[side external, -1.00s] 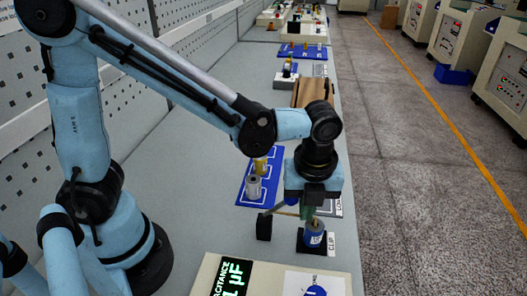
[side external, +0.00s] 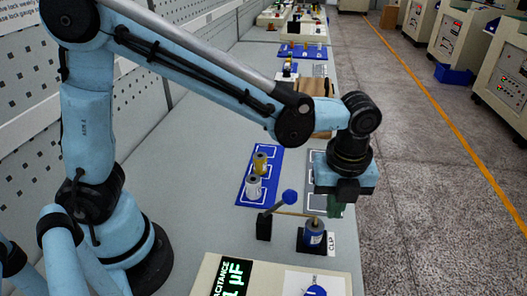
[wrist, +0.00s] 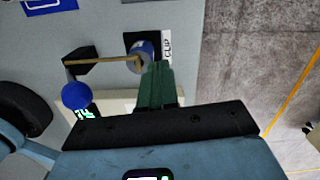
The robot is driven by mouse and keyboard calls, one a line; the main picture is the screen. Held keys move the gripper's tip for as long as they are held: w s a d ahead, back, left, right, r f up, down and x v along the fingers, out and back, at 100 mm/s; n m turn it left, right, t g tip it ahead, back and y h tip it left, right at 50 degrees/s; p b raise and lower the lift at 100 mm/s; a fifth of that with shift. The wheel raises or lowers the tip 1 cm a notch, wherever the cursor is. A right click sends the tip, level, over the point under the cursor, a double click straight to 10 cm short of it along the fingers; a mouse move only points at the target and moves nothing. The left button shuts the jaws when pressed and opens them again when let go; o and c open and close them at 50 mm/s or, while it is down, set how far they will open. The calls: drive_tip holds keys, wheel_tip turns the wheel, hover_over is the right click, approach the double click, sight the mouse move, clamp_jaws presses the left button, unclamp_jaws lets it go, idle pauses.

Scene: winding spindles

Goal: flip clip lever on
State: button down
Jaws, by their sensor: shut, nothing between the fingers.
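The clip lever has a black post (side external: 264,228), a blue ball knob (side external: 290,197) and a thin tan bar (side external: 295,213) that reaches across to the top of a blue cylinder (side external: 313,232). The cylinder stands upright on a black base beside the CLIP label (side external: 331,243). In the wrist view the bar (wrist: 105,60) ends at the cylinder (wrist: 143,50), and the knob (wrist: 75,95) hangs off to the left. My gripper (side external: 335,211) is shut and empty, above and right of the cylinder. Its green fingers (wrist: 157,66) partly overlap the cylinder in the wrist view.
A blue mat (side external: 245,190) holds a silver spool (side external: 254,187) and a yellow one (side external: 260,162). A grey mat (side external: 318,160) lies behind my gripper. A capacitance meter (side external: 245,262) stands in front. The bench's right edge is close to my gripper.

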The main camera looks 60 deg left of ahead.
drive_tip(key=shift+w+d+r, duration=0.6)
drive_tip(key=shift+w+d, duration=0.1)
drive_tip(key=shift+d, duration=0.1)
drive_tip(key=shift+w+d+r, duration=0.55)
drive_tip(key=shift+w+d, duration=0.1)
drive_tip(key=shift+d, duration=0.1)
drive_tip(key=shift+a, duration=0.1)
drive_tip(key=s+a+r+n+t, duration=0.1)
drive_tip(key=s+a+n+t, duration=0.2)
drive_tip(key=a+n, duration=0.7)
drive_tip(key=s+a+r+n+t, duration=0.2)
drive_tip(key=s+a+n, duration=0.3)
drive_tip(key=a+n, duration=0.5)
drive_tip(key=n+t, duration=0.1)
drive_tip(key=n, duration=0.4)
drive_tip(key=shift+s+a+n+t+h, duration=0.15)
drive_tip(key=shift+s+n+t+h, duration=0.15)
